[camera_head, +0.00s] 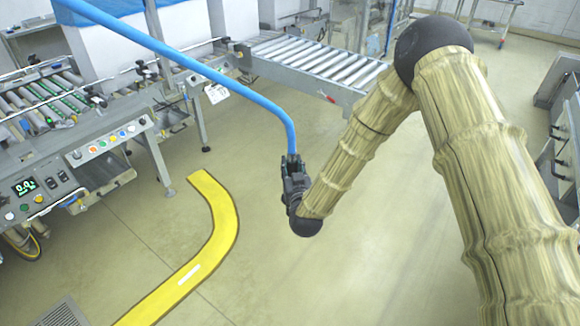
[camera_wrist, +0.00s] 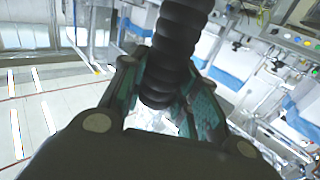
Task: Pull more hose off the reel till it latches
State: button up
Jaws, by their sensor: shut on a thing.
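A blue hose (camera_head: 289,130) comes in from the top left of the head view, slopes down to the right and bends down into my gripper (camera_head: 292,168). My gripper is shut on the hose's end and holds it above the open floor. In the wrist view, a black ribbed piece (camera_wrist: 179,45) stands between the teal-padded fingers of my gripper (camera_wrist: 165,105); it appears to be the hose's end sleeve. The reel and any latch are outside both views, so I cannot tell the reel's state.
A machine with a control panel (camera_head: 105,138) and rollers stands at the left. A roller conveyor (camera_head: 320,65) is behind my gripper. A yellow floor strip (camera_head: 222,222) curves at lower left. The floor (camera_head: 350,265) below my gripper is clear.

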jog(key=shift+w, duration=0.15)
jog(key=shift+w+a+f+b, duration=0.1)
jog(key=shift+w+a+b, duration=0.2)
jog(key=shift+w+a, duration=0.55)
jog(key=shift+w+a+b, duration=0.25)
jog(key=shift+w+a, duration=0.4)
jog(key=shift+w, duration=0.35)
